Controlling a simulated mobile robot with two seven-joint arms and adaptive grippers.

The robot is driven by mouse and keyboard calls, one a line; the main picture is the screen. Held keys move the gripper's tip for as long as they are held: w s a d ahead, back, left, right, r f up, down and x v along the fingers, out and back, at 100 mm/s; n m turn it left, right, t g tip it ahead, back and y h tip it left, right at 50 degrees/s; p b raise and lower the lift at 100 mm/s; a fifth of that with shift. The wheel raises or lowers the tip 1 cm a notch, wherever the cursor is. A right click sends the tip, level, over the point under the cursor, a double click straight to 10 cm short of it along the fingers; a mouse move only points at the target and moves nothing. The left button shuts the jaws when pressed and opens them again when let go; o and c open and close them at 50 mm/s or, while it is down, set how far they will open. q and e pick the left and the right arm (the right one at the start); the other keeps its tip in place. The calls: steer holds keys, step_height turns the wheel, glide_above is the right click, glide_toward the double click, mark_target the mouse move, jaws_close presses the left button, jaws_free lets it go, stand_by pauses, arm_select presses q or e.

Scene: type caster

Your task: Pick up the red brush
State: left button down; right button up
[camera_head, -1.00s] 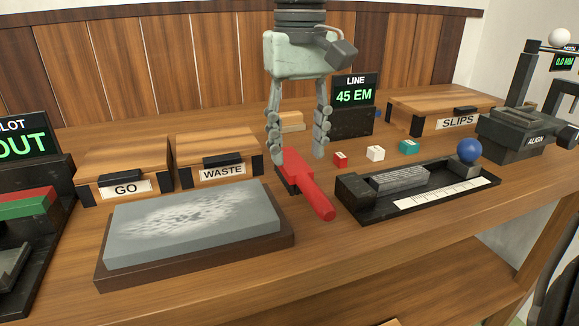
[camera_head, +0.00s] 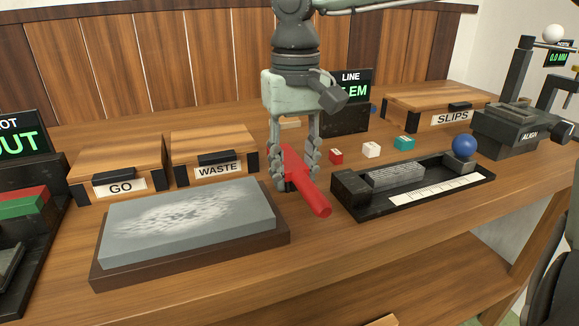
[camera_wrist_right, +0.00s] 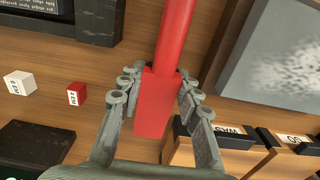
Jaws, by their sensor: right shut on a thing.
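The red brush (camera_head: 311,194) lies on the table between the grey stone slab and the black tray, its round handle toward the front. My right gripper (camera_head: 294,184) has come down over the brush's block end, with one finger on each side. In the right wrist view the fingers (camera_wrist_right: 158,98) are shut on the red block of the brush (camera_wrist_right: 157,103), and the handle points away from the gripper. Whether the brush touches the table is hard to tell. My left gripper is not in view.
A grey slab (camera_head: 187,223) on a dark base lies left of the brush. A black tray (camera_head: 413,197) with a blue ball (camera_head: 464,145) lies right. Small red (camera_head: 336,156), white (camera_head: 371,150) and teal (camera_head: 404,143) blocks sit behind the tray. GO (camera_head: 118,168) and WASTE (camera_head: 214,153) boxes stand at back left.

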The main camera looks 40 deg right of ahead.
mark_target(294, 167)
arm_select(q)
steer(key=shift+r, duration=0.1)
arm_select(e)
steer(key=shift+r, duration=0.15)
jaws_close()
